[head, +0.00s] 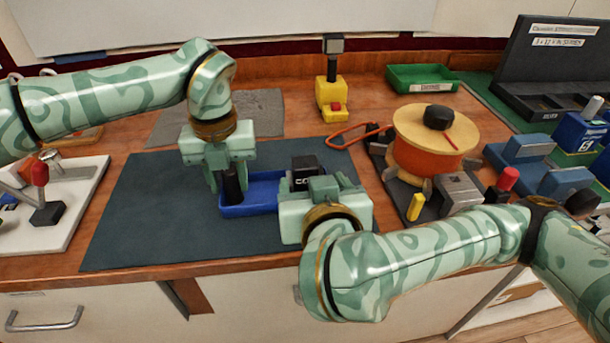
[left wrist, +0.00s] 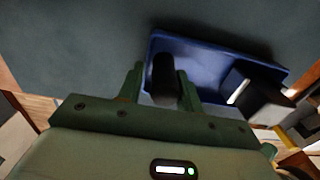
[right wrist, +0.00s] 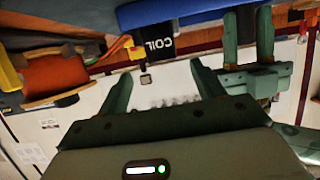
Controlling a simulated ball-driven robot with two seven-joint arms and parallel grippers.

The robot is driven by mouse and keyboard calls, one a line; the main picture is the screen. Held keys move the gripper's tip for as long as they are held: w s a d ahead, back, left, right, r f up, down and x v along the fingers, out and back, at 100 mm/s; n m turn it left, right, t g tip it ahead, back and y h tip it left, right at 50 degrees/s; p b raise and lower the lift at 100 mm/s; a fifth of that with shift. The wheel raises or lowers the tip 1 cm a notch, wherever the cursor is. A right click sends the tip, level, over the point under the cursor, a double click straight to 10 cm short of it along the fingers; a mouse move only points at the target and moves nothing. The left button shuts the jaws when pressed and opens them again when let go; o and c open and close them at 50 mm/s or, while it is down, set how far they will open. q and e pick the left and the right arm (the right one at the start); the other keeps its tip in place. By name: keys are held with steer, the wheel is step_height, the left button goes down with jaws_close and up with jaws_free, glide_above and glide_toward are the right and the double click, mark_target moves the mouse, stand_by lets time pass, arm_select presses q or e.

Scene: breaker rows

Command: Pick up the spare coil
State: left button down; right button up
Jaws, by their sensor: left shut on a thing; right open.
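A black block (head: 305,170) with a white label stands at the right end of the blue tray (head: 262,206). In the right wrist view the label on the block (right wrist: 160,46) reads COIL. My right gripper (head: 318,186) is open close in front of the block and partly hides it; its fingers (right wrist: 166,86) are apart with nothing between them. My left gripper (head: 229,184) is shut on a dark cylinder (left wrist: 163,78) at the left end of the tray. In the left wrist view the block (left wrist: 262,97) is to the right of that cylinder.
The tray sits on a dark mat (head: 140,215). A large orange spool (head: 415,157), a grey block (head: 460,190) and blue parts (head: 525,150) crowd the right. A yellow device (head: 332,97) and green bin (head: 422,77) stand behind. The mat's left side is clear.

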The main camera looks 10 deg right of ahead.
mark_target(307, 170)
steer(key=x, duration=0.8)
steer(key=shift+w+a, duration=0.15)
steer(key=shift+w, duration=0.05)
steer(key=shift+r, duration=0.1)
steer(key=c, duration=1.2)
